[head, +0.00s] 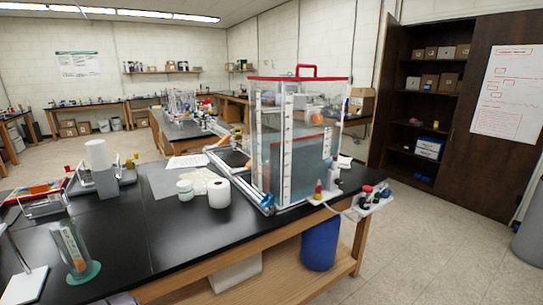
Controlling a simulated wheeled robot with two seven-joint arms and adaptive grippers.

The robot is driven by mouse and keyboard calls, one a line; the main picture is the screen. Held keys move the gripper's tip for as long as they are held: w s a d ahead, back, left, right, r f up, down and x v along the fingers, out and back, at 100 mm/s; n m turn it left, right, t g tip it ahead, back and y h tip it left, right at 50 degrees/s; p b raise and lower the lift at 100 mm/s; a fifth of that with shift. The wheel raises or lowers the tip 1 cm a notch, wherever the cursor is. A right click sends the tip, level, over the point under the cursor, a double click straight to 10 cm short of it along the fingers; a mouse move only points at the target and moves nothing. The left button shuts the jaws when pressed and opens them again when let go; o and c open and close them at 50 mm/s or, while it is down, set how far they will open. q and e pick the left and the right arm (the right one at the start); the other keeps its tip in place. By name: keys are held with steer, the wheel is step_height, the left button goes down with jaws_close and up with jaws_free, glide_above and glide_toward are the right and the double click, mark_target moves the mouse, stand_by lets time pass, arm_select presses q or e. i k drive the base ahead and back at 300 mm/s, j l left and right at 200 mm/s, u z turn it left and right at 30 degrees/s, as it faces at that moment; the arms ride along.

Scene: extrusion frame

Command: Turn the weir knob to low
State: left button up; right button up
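A clear tank (300,140) with a red lid and handle stands at the right end of the black bench. Bluish water fills its lower part. A red-edged panel (297,165) inside it may be the weir, though I cannot be sure. Small red and yellow parts (318,190) sit by its front right corner. A white ledge (365,204) at the bench end holds several small red, dark and green parts. I cannot tell which part is the weir knob or how it is set. Neither of my grippers is in view.
The black bench (135,238) has a clear front middle. A cylinder on a green base (84,270) is at front left. A blue drum (320,243) stands below. Floor (420,250) at right is free.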

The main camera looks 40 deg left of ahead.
mark_target(317, 119)
steer(key=u, duration=1.2)
steer(key=l+z, duration=0.1)
